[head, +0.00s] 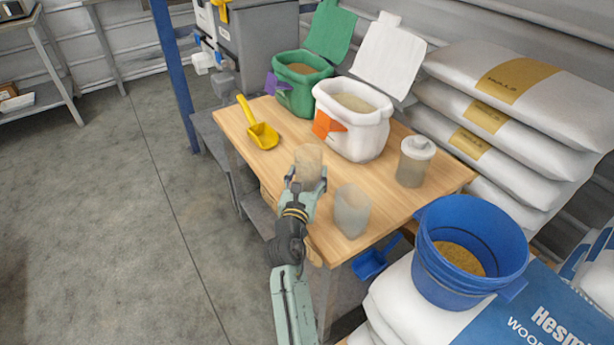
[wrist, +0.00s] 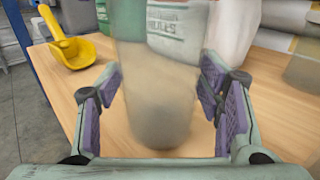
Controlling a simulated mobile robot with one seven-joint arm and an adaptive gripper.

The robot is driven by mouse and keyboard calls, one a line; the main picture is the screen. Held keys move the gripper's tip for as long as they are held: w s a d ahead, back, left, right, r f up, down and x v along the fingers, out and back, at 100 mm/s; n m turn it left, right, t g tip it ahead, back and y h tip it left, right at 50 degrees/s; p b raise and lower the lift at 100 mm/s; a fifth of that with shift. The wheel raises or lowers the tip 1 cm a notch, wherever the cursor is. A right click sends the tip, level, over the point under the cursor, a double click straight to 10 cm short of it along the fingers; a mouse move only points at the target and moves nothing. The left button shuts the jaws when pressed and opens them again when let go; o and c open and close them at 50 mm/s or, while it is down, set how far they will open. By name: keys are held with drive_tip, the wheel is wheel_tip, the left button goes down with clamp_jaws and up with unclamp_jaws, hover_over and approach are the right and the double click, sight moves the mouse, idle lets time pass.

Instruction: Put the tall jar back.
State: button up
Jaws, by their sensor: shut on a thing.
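My gripper (head: 306,178) is shut on a tall, see-through jar (head: 309,160), at the near left part of the wooden table (head: 232,117). In the wrist view the jar (wrist: 160,95) stands upright between the purple finger pads, with one finger on each side. Its top is cut off by the picture edge there. I cannot tell whether its base touches the table. A second see-through jar (head: 351,210) stands by the table's near edge, right of my gripper. A jar with a white lid (head: 414,162) stands further right.
A yellow scoop (head: 263,134) lies at the table's left. A blue bucket (head: 470,215) and stacked sacks (head: 530,75) are at the right. Bare wood shows between scoop and jars.

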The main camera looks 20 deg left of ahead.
drive_tip(key=shift+f, duration=0.1)
drive_tip(key=o, duration=1.4)
drive_tip(key=shift+f, duration=0.1)
drive_tip(key=shift+r, duration=0.2)
